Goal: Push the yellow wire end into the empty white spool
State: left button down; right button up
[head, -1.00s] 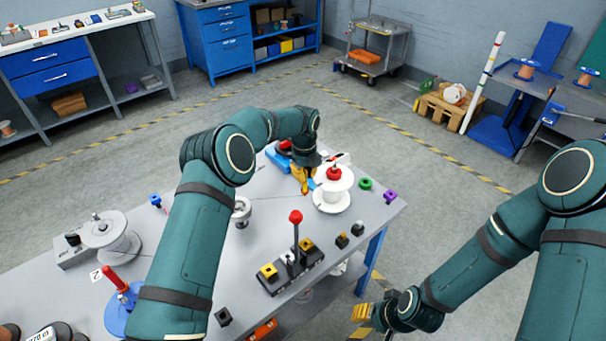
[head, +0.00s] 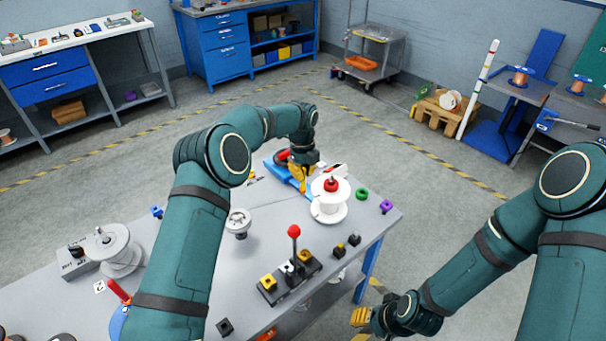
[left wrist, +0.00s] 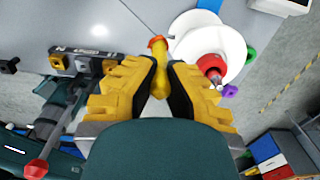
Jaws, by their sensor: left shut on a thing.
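My left gripper (head: 299,180) is over the far part of the table, just left of and behind the white spool (head: 329,211). In the left wrist view its yellow fingers (left wrist: 158,88) are shut on a yellow piece with a rounded tip, the wire end (left wrist: 157,58). The tip shows beside the rim of the white spool (left wrist: 222,48), and I cannot tell whether they touch. The spool stands upright with a red knob (head: 331,184) on top. Its hub is partly hidden. My right gripper (head: 361,317) hangs off the table's near side; its jaw opening is unclear.
Green (head: 361,194) and purple (head: 386,206) pieces lie right of the spool. A red-knobbed lever box (head: 290,278) stands nearer.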

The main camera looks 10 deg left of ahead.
pick_arm(q)
notch_tip(320, 180, up, 2)
jog(key=shift+r+p, duration=0.15)
jog(key=shift+p, duration=0.4)
jog(key=shift+d, duration=0.1)
jog(key=d, duration=0.3)
jog(key=d+p, duration=0.1)
jog(key=shift+w+d, duration=0.35)
jog(key=shift+d, duration=0.05)
jog(key=shift+f, duration=0.2)
jog(key=shift+a+f+b, duration=0.1)
jog(key=shift+f+b, duration=0.35)
jog(key=shift+f, duration=0.15)
jog(key=shift+f+b, duration=0.5)
jog(key=shift+f, duration=0.5)
dwell(1.3)
dwell(0.4)
